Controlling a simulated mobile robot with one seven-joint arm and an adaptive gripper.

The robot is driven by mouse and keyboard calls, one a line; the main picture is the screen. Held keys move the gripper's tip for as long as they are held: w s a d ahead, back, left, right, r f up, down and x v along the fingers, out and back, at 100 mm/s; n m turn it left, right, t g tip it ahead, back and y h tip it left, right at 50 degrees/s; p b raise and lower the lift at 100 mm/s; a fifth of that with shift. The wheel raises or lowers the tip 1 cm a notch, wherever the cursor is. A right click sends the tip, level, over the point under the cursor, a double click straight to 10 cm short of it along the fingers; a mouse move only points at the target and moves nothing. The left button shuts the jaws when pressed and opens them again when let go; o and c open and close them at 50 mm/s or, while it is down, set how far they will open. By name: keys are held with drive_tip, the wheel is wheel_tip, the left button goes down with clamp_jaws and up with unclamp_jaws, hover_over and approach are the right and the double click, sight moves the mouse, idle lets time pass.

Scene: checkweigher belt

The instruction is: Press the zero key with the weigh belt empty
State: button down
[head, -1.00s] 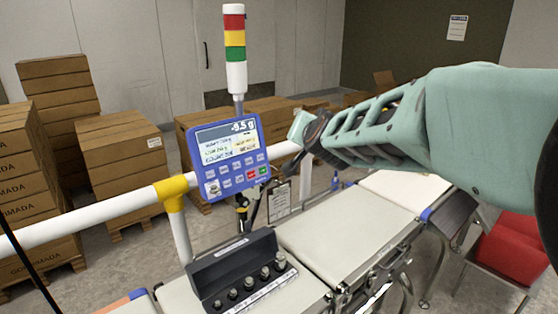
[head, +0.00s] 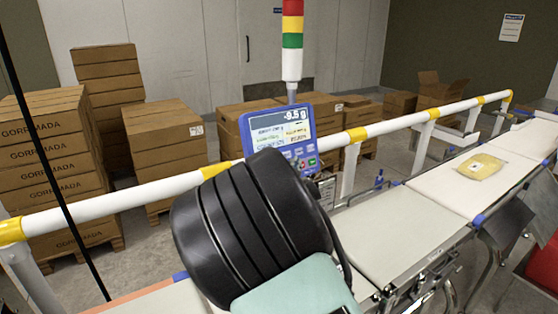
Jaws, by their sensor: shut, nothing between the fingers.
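The blue weighing terminal (head: 245,130) stands on the rail, and its screen (head: 284,125) reads -9.5 g. My arm covers its lower left, so only a few right-hand keys (head: 308,161) show, green and red ones among them. I cannot make out the zero key. The belt section beside the terminal (head: 395,235) is bare where it shows. A yellow package (head: 480,166) lies on the section beyond it (head: 445,189). My gripper is not visible; a black ribbed part and a teal part of my arm fill the lower middle.
A white rail (head: 390,126) with yellow joints runs behind the belts. A red, yellow and green signal tower (head: 292,40) rises above the terminal. Stacked cartons (head: 45,150) stand behind the rail. A red object (head: 550,262) is at the right edge.

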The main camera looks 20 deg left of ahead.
drive_tip(key=shift+a, duration=0.15)
drive_tip(key=w+a+f+p, duration=0.1)
drive_tip(key=w+a+f, duration=0.1)
drive_tip(key=w+a, duration=0.3)
drive_tip(key=shift+w+a+f, duration=0.3)
drive_tip(key=shift+w+a, duration=0.05)
drive_tip(key=shift+a, duration=0.25)
drive_tip(key=shift+a, duration=0.1)
idle(1.5)
drive_tip(key=shift+w+a+f, duration=0.1)
drive_tip(key=shift+w+a, duration=0.15)
drive_tip(key=shift+w+a+f, duration=0.1)
drive_tip(key=shift+w+a, duration=0.15)
idle(0.8)
idle(0.3)
drive_tip(key=shift+s+d+r+b, duration=0.2)
drive_tip(key=shift+s+d+b, duration=0.3)
drive_tip(key=shift+s+d, duration=0.05)
